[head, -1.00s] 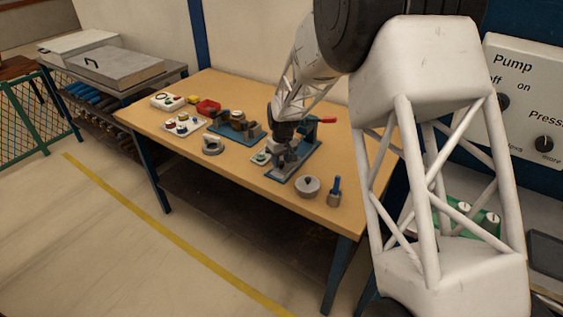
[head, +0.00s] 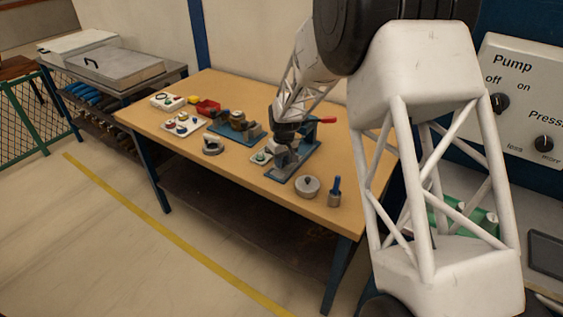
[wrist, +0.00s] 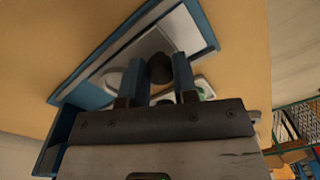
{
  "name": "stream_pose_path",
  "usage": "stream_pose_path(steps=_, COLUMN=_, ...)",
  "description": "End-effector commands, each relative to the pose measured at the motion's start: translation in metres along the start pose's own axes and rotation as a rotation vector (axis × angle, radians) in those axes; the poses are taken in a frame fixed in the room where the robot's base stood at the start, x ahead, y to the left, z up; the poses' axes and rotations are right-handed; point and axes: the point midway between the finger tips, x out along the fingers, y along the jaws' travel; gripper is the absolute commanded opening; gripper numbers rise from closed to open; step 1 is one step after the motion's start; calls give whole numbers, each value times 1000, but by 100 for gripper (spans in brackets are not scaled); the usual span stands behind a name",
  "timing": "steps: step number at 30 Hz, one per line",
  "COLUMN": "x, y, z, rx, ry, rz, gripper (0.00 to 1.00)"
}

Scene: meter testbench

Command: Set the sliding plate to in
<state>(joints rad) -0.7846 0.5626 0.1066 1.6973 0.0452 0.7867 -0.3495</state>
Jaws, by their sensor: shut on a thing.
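The sliding plate is a grey plate (wrist: 146,48) on a blue base (wrist: 203,22) in the wrist view. A dark round knob (wrist: 160,68) stands on it. My gripper (wrist: 160,72) has its two fingers on either side of this knob and is shut on it. In the head view my gripper (head: 284,152) is low over the blue fixture (head: 306,165) near the right part of the wooden table. The fingers and part of the plate are hidden there by my own wrist, and I cannot tell how far in the plate sits.
A red-handled clamp (head: 327,120) stands just behind the fixture. A grey round pot (head: 307,187) and a blue-handled tool (head: 335,192) stand in front right. A white button box (head: 261,157) is close left. Another blue fixture (head: 240,136) lies farther left.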

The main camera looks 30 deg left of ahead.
Motion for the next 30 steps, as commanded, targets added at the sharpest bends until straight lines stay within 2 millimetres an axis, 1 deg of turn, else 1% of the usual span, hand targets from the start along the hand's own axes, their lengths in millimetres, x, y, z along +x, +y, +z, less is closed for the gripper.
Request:
stream_pose_path(steps=3, x=0, y=18, z=-9, rx=2, ry=1, rz=0, gripper=0)
stream_pose_path(steps=7, x=-2, y=34, z=-17, rx=2, ry=2, rz=1, gripper=0)
stream_pose_path(steps=10, x=-2, y=38, z=-19, rx=1, ry=1, rz=0, gripper=0)
stream_pose_path(steps=17, x=-2, y=38, z=-19, rx=0, ry=1, rz=0, gripper=0)
stream_pose_path(steps=18, x=-2, y=38, z=-19, rx=0, ry=1, rz=0, gripper=33)
stream_pose_path(steps=19, x=-2, y=38, z=-19, rx=1, ry=1, rz=0, gripper=38)
stream_pose_path(steps=30, x=-4, y=38, z=-19, rx=1, ry=1, rz=0, gripper=38)
